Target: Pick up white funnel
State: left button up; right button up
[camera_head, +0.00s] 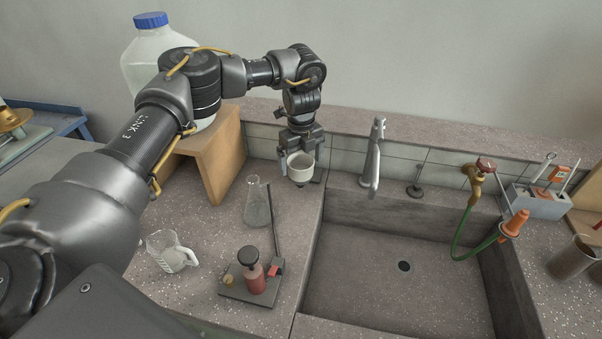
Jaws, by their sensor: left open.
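The white funnel (301,168) is at the back of the bench, just left of the sink's back left corner. It looks like a short white cup with a dark part under it. My left gripper (301,150) points down right over the funnel, with its fingers at either side of the funnel's rim. The gripper is open. I cannot tell whether the fingers touch the funnel. My right gripper is not in view.
A glass flask (257,205), a small stand with a red bottle (252,278) and a glass beaker (170,252) stand on the bench. A wooden box (221,160) bears a big jug (143,55). The sink (385,285) is empty, with a metal tap (374,155) behind.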

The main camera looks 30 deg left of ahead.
pick_arm(q)
jog(key=shift+a+f, duration=0.1)
jog(key=shift+f, duration=0.25)
notch_tip(320, 180, down, 3)
jog(key=shift+f+p, duration=0.2)
jog(key=shift+p, duration=0.7)
jog(key=shift+f, duration=0.5)
jog(key=c, duration=1.1)
jog(key=shift+r, duration=0.1)
jog(key=shift+r, duration=0.45)
notch_tip(320, 180, up, 9)
jog(key=shift+w+f+b, duration=0.1)
jog(key=shift+f+b, duration=0.05)
jog(key=shift+b, duration=0.5)
notch_tip(320, 180, up, 18)
jog(key=p, duration=0.2)
